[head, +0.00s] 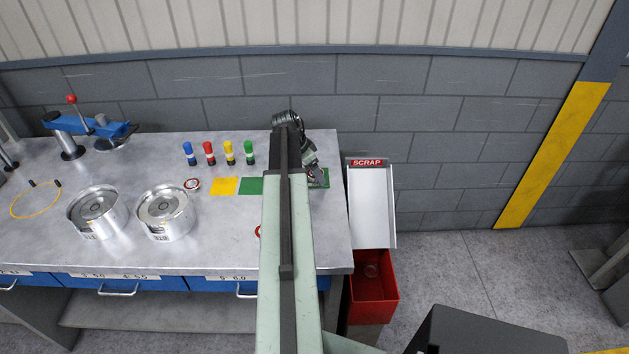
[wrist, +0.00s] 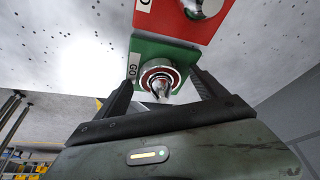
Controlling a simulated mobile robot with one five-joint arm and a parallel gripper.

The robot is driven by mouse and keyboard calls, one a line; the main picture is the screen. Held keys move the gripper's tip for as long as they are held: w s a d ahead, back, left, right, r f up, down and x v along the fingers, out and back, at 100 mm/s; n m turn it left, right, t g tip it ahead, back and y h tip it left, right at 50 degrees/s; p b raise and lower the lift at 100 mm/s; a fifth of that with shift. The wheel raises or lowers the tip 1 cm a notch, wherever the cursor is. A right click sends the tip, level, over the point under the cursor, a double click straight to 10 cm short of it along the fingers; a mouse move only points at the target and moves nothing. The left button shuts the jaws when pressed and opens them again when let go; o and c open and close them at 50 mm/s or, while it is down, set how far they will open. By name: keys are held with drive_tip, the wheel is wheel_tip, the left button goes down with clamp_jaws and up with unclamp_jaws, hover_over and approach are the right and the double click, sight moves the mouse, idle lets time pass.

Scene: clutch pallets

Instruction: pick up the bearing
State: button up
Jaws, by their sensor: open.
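The bearing (wrist: 160,80), a steel ring with a red inner band and a shiny centre, is on a green pad marked GO (wrist: 155,50) in the wrist view. My gripper (wrist: 160,84) is open, with one dark finger on each side of the bearing. I see gaps between the fingers and the ring, so it is not clasped. In the head view my gripper (head: 314,172) is low over the right end of the bench, and the bearing there is hidden by it. A similar red-banded ring (head: 192,184) lies left of a yellow pad.
A red pad (wrist: 185,22) with a shiny metal part adjoins the green pad. On the bench (head: 150,250) stand two steel housings (head: 97,210) (head: 166,211), several coloured markers (head: 209,153) and a blue press (head: 90,128). A scrap chute (head: 371,205) and red bin (head: 373,300) are right of the bench.

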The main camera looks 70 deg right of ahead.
drive_tip(key=shift+r, duration=0.1)
clamp_jaws()
